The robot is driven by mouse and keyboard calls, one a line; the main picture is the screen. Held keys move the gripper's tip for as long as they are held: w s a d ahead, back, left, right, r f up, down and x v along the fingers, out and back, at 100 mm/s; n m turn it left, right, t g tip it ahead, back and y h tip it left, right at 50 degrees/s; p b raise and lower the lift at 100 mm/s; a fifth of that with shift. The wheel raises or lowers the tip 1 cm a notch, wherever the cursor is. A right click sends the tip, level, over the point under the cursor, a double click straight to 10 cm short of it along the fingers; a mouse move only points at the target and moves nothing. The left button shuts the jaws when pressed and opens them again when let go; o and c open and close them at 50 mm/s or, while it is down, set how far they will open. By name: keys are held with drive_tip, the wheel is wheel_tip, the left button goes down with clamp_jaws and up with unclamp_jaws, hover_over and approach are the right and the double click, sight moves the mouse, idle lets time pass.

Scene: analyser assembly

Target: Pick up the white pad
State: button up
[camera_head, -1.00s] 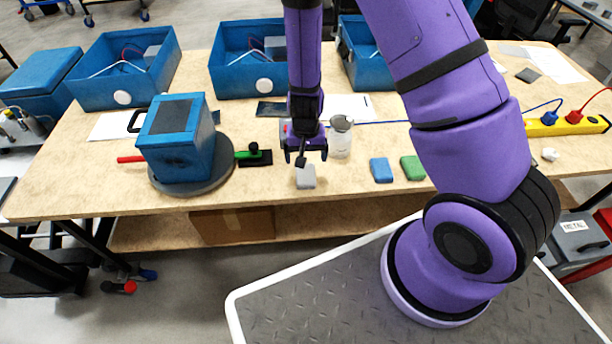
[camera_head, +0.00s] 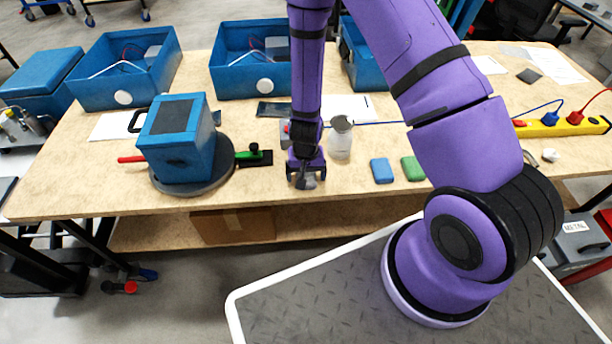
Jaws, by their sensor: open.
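The white pad (camera_head: 309,184) lies on the wooden table near its front edge and looks light grey. My gripper (camera_head: 306,182) is open and low over the pad, with its fingers on either side of it. The gripper hides most of the pad, and I cannot tell whether the fingers touch it.
A blue pad (camera_head: 381,170) and a green pad (camera_head: 412,168) lie to the right. A clear jar (camera_head: 340,138) stands close behind the gripper's right side. A blue box (camera_head: 178,140) sits on a grey round base at left. Blue bins (camera_head: 248,76) line the back.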

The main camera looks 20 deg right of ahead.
drive_tip(key=c, duration=1)
drive_tip(key=shift+r, duration=0.2)
